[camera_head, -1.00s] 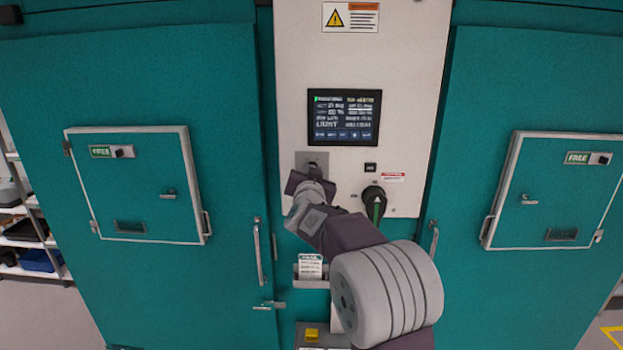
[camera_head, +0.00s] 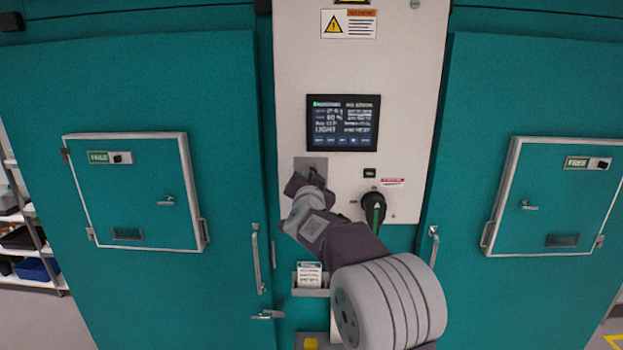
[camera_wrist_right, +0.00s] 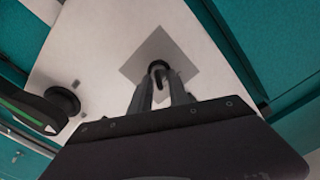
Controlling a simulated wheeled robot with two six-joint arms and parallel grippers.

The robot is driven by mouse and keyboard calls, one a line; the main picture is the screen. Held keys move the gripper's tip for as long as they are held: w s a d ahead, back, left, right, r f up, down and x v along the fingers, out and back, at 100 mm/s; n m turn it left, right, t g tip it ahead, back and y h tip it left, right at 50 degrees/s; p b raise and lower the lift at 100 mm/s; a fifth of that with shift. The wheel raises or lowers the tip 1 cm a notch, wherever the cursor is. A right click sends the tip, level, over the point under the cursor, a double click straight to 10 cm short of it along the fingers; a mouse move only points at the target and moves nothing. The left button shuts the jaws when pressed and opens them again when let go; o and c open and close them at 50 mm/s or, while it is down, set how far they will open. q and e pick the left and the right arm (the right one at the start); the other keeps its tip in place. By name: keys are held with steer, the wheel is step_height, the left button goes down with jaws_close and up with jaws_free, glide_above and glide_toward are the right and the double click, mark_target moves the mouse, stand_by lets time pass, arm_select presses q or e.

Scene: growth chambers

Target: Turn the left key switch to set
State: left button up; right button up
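A grey square plate (camera_head: 312,163) with a black key switch sits on the white panel, left below the display. In the right wrist view the black switch (camera_wrist_right: 158,69) is round with a narrow grip, in front of its grey plate (camera_wrist_right: 137,66). My right gripper (camera_head: 316,178) is at this switch and hides most of it in the head view. In the wrist view its two fingers are apart, one on each side of the switch's grip, with a gap visible between them. Contact cannot be made out. My left gripper is not in view.
A black rotary handle with a green mark (camera_head: 374,210) stands right of my arm. The display (camera_head: 343,122) is above. Teal doors with small hatches, each with a FREE label and black knob (camera_head: 118,158), flank the panel. A card holder (camera_head: 310,279) hangs below.

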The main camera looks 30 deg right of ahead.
steer(key=shift+o, duration=0.5)
steer(key=shift+w+f, duration=0.1)
steer(key=b+v, duration=0.2)
steer(key=v, duration=0.7)
steer(key=shift+d, duration=0.1)
